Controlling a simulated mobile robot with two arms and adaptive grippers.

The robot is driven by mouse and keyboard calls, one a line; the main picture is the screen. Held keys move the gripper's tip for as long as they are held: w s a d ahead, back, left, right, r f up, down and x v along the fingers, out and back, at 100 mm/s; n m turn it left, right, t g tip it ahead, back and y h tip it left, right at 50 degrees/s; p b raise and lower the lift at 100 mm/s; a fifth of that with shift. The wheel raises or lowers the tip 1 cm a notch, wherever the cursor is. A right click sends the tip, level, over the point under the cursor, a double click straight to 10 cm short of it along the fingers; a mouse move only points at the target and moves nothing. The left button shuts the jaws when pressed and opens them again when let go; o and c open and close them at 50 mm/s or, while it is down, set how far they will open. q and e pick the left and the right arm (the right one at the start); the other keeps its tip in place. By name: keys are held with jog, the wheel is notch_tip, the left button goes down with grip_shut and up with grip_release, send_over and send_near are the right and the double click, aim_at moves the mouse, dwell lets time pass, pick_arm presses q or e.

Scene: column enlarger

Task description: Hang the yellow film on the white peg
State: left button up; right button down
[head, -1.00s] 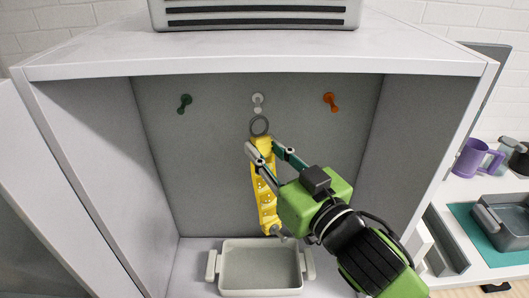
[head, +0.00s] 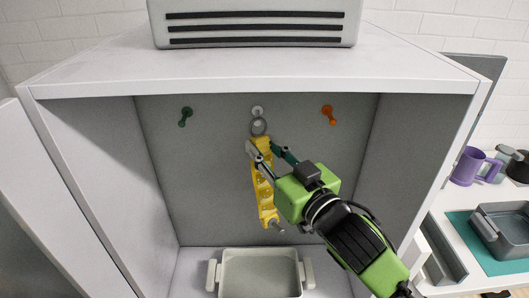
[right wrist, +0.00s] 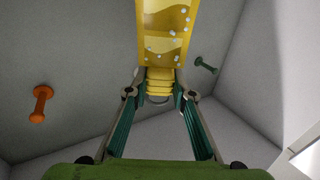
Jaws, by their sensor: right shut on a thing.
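The yellow film (head: 264,190) is a long strip hanging nearly upright, with a grey ring (head: 259,127) at its top and a grey weight at its bottom. My right gripper (head: 262,148) is shut on the film's top end, just below the ring. The white peg (head: 257,110) is on the back wall of the cabinet. The ring shows just below the peg's head; I cannot tell whether it is around the peg or in front of it. The right wrist view shows the film (right wrist: 165,35) above the fingers; the white peg is not visible there. My left gripper is not in view.
A green peg (head: 185,116) is to the left and an orange peg (head: 328,114) to the right on the same wall. A pale tray (head: 260,275) stands on the cabinet floor below. The cabinet's top and side walls enclose the space.

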jog(key=shift+w+p, duration=0.45)
jog(key=shift+w, duration=1.95)
jog(key=shift+w+f, duration=0.25)
jog(key=shift+f, duration=0.25)
jog(key=c, duration=1.7)
grip_release()
jog(key=shift+s+d, duration=0.1)
jog(key=shift+s, duration=0.05)
jog(key=shift+p+v, duration=0.35)
jog(key=shift+v, duration=1.55)
jog(key=shift+s, duration=0.15)
